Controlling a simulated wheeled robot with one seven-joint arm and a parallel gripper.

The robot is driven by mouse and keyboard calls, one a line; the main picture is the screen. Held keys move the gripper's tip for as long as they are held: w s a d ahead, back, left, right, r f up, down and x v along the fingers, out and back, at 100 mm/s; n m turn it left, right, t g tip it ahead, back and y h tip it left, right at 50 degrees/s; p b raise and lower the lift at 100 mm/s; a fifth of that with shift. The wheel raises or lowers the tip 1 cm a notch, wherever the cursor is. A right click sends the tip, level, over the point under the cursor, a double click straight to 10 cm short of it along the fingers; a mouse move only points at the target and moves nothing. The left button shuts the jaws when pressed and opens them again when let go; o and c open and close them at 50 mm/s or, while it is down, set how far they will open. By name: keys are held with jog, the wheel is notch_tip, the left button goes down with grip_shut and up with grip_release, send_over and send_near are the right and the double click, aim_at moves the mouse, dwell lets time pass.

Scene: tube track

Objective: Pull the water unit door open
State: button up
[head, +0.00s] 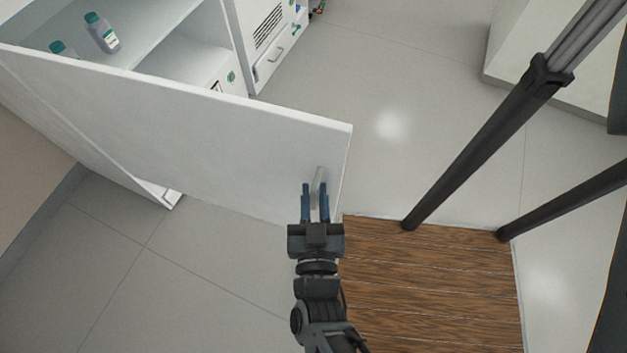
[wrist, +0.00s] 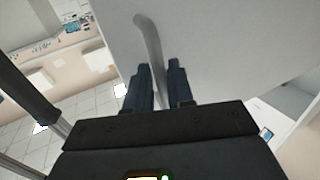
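The white water unit door (head: 220,140) stands swung far out from its cabinet, with the shelves behind it exposed. Its grey bar handle (head: 319,177) is near the door's free edge. My gripper (head: 315,188) has its two blue fingers on either side of the handle. The lower part of the handle is hidden between the fingers.
Bottles with green caps (head: 101,32) stand on the cabinet shelf (head: 150,35). A white unit with a vent (head: 268,40) is beyond. Dark poles (head: 480,150) rise at right by a wooden floor patch (head: 430,285). Tiled floor at lower left (head: 150,285) is clear.

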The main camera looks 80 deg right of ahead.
jog(key=shift+o, duration=0.7)
jog(key=s+a+b, duration=0.1)
jog(key=a, duration=0.6)
jog(key=shift+a+b, duration=0.35)
